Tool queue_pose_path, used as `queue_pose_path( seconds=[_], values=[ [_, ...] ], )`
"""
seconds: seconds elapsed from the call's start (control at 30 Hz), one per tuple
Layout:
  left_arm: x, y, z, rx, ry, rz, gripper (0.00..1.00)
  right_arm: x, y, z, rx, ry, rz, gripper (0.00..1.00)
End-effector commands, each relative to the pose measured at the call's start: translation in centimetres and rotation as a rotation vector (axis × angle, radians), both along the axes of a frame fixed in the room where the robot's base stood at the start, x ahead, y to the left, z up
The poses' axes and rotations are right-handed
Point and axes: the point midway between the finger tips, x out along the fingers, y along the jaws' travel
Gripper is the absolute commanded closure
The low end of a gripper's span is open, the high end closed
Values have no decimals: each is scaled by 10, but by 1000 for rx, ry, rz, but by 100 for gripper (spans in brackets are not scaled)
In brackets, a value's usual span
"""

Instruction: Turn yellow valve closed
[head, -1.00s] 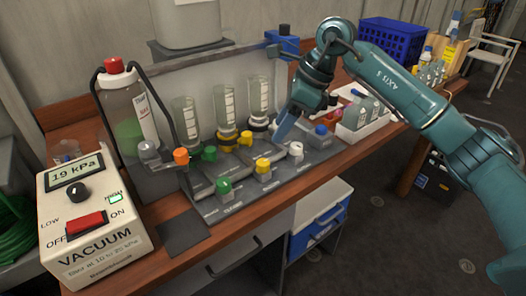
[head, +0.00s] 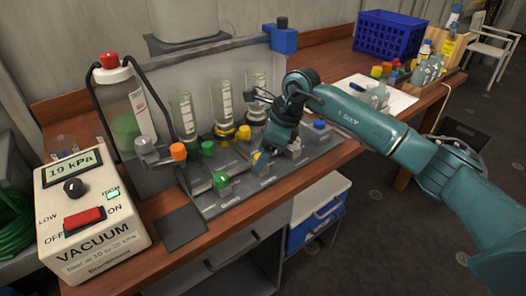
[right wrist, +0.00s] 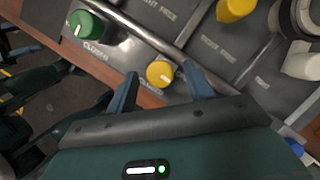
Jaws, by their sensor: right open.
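The yellow valve (right wrist: 160,74) is a round knob with a white pointer mark, on the front row of the grey manifold panel. In the right wrist view it sits between the two blue fingers of my right gripper (right wrist: 161,80), which is open with a gap on each side of the knob. In the head view the fingers of this gripper (head: 264,156) come down over the yellow valve (head: 256,157) and partly hide it. My left gripper is not in view.
A green valve (head: 221,180) stands left of the yellow one, and a white knob (head: 294,146) right of it. Another yellow knob (head: 244,132) is behind. Glass tubes stand at the back. The vacuum box (head: 90,220) reads 19 kPa at left.

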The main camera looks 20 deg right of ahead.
Motion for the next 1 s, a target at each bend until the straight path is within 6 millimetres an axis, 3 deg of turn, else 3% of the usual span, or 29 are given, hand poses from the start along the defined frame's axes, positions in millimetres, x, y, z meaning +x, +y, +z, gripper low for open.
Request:
queue_pose_path(
  seconds=[0.33,0.87,1.0],
  values=[
    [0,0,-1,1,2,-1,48,0,2,-4,0,0,1,48],
    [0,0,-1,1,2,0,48,0,2,-4,0,0,1,91],
    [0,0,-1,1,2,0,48,0,2,-4,0,0,-3,93]
  ],
)
